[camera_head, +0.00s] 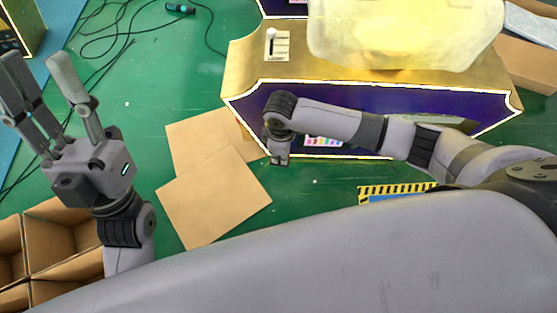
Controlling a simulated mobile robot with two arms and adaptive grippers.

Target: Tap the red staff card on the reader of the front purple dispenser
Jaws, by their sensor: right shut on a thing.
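The front purple dispenser (240,98) stands at the upper middle, with a gold top, a dark purple front face and glowing white edges. A small panel with a white knob (272,33) sits on its top left. My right gripper (279,158) is in front of the left part of the purple face, pointing down. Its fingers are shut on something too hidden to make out. No red card shows, and I cannot pick out the reader. My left gripper (52,72) is open and empty at the left, fingers pointing up, well away from the dispenser.
Flat cardboard sheets (212,195) lie on the green floor left of the dispenser. Open cardboard boxes (62,232) stand at lower left. Black cables (130,38) run across the upper left. A translucent yellowish container (400,35) is on the dispenser. A yellow-black striped strip (385,190) lies in front.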

